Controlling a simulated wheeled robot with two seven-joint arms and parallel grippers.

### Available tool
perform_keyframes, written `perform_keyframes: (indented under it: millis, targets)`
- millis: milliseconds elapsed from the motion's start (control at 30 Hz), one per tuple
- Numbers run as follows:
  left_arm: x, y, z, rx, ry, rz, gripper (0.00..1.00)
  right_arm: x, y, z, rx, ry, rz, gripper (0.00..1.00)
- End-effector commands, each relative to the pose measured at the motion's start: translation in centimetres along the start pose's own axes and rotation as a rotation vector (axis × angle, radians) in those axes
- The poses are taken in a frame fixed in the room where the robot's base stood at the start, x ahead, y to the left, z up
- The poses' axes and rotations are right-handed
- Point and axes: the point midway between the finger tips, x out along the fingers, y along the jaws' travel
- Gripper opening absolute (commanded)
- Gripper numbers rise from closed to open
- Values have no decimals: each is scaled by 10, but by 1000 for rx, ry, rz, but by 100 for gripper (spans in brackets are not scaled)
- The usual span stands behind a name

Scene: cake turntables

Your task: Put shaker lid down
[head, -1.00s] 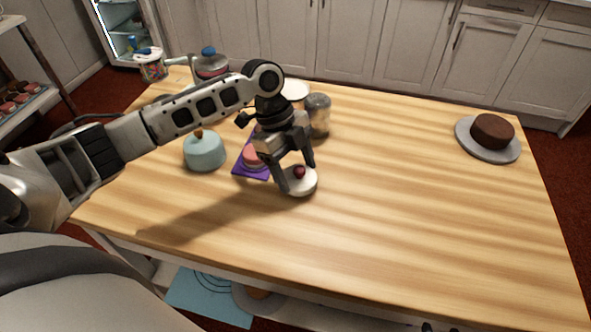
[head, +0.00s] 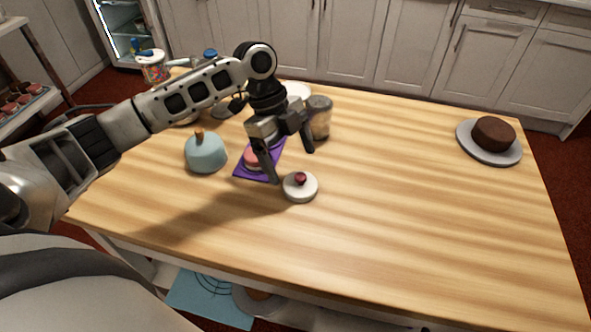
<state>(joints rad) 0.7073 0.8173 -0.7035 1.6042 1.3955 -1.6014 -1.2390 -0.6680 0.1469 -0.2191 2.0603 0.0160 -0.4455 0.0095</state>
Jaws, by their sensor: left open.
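The shaker lid (head: 300,191), a white disc with a dark red knob, lies flat on the wooden table near its middle. My left gripper (head: 292,166) is open and empty, with its fingers spread just above and behind the lid, apart from the knob. A glass shaker jar (head: 319,118) with brownish contents stands behind the gripper, to the right of it. My right gripper is not in the view.
A blue dome with a wooden knob (head: 205,153) stands left of the gripper. A chocolate cake (head: 494,132) sits on a grey turntable (head: 470,145) at right. The table's middle right is clear.

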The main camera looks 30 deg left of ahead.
Motion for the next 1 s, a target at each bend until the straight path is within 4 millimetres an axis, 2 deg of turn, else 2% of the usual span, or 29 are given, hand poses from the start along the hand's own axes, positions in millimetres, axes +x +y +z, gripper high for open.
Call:
perform_keyframes:
  millis: [33, 200, 400, 1000]
  targets:
    - [-13, -1, 0, 0, -1, -4, 88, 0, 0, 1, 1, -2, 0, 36]
    - [-47, 0, 0, 1, -1, -4, 88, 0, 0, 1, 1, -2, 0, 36]
    - [-68, 0, 0, 0, 0, 0, 88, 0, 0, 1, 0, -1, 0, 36]
    - [-72, 0, 0, 0, 1, 1, 88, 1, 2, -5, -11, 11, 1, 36]
